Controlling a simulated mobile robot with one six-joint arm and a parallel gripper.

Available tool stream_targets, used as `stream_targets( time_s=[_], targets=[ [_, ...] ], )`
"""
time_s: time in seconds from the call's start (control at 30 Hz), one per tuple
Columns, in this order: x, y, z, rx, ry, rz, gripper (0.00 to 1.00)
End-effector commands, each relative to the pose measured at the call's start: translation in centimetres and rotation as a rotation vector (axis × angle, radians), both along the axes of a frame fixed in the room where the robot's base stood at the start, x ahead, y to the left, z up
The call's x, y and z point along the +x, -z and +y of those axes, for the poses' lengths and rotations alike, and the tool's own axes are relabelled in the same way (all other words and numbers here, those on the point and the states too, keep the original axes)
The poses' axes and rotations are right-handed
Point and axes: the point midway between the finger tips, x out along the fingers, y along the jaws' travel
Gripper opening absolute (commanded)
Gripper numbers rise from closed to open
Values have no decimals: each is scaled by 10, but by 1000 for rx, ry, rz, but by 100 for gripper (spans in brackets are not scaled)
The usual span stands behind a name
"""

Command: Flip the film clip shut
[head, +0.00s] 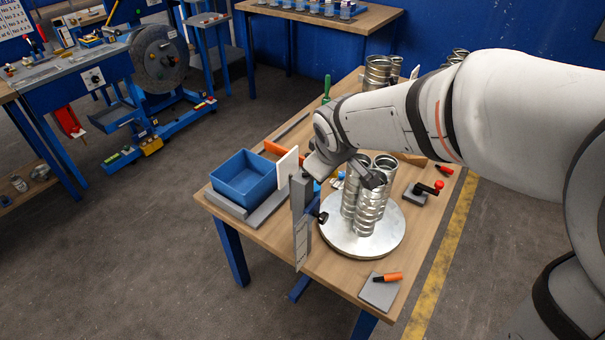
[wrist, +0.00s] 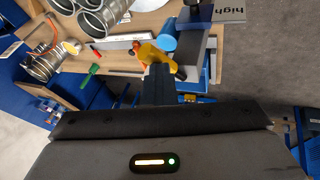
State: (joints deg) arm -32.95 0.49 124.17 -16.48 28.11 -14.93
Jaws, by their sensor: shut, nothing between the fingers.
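In the wrist view my gripper (wrist: 158,70) has its dark fingers together and empty. A yellow clip-like piece (wrist: 154,53) is just beyond the fingertips, beside a blue cylinder (wrist: 167,37). It may be the film clip; I cannot tell if it stands open or whether the fingers touch it. In the head view a tall grey upright plate (head: 302,235) stands at the table's front, with a black knob (head: 321,217) beside it. The fingers are hard to make out there, and I cannot clearly pick out the clip.
Shiny spiral ducts (head: 370,212) stand on a round metal plate (head: 385,240), close under my arm. A blue bin (head: 243,178) is at the left of the wooden table (head: 335,275). A grey pad (head: 380,293) with an orange-handled tool lies at the front right.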

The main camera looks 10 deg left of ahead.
Motion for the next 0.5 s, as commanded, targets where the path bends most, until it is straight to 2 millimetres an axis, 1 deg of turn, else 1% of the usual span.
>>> stream_targets(
  time_s=[0.03, 0.5],
  targets=[
    [-1, 7, -4, -12, 3, 14, 0],
    [6, 8, -1, -16, -8, 18, 0]
  ],
)
